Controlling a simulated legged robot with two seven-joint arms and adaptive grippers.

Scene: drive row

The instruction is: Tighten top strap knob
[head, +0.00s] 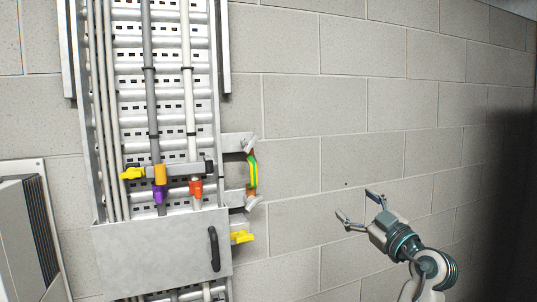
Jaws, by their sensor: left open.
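A green-and-yellow strap (253,172) runs upright between two metal tabs on the right side of the cable tray. A grey wing-shaped knob (250,142) sits at its top end, tilted, on the upper tab. A similar grey knob (253,203) sits at its bottom end. How tight either knob is cannot be told. My left gripper (354,203) is open and empty, in front of the bare wall, to the right of the strap and lower than the top knob, apart from both. My right gripper is not in view.
The cable tray (217,80) carries pipes, a crossbar with a yellow knob (132,173), and purple and red fittings. A grey metal cover (150,255) with a black handle is below. Another yellow knob (242,237) sticks out under the strap. The block wall (330,90) at right is clear.

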